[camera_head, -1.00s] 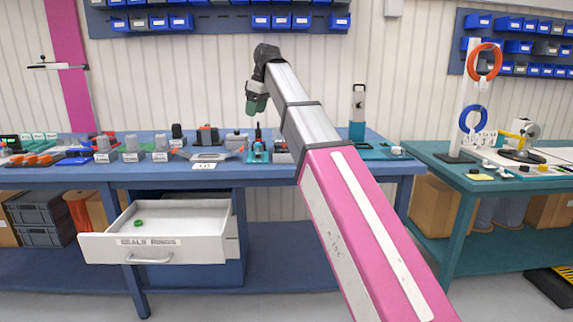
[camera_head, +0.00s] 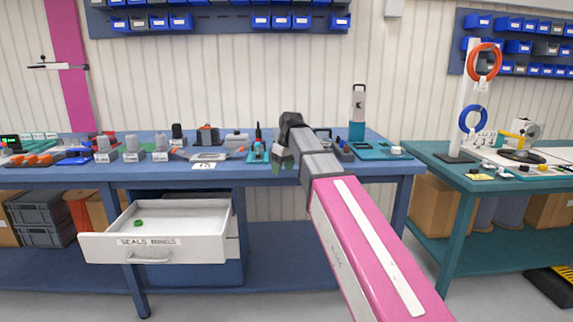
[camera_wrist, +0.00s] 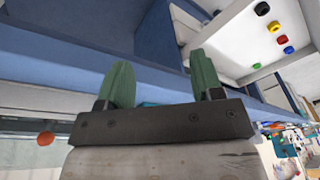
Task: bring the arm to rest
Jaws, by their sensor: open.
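My gripper (camera_head: 283,160) is in front of the blue workbench (camera_head: 215,173), near its front edge in the head view. My pink and grey arm reaches up to it from the lower right. In the wrist view the gripper's two green fingers (camera_wrist: 160,82) stand apart with nothing between them. The blue bench edge lies beyond the fingers there.
An open drawer (camera_head: 106,245) labelled for seals and rings juts out at the lower left, with a small green ring (camera_head: 138,223) inside. Tools and small parts line the bench top. A teal bench (camera_head: 465,185) with a reel stand (camera_head: 466,110) stands at the right.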

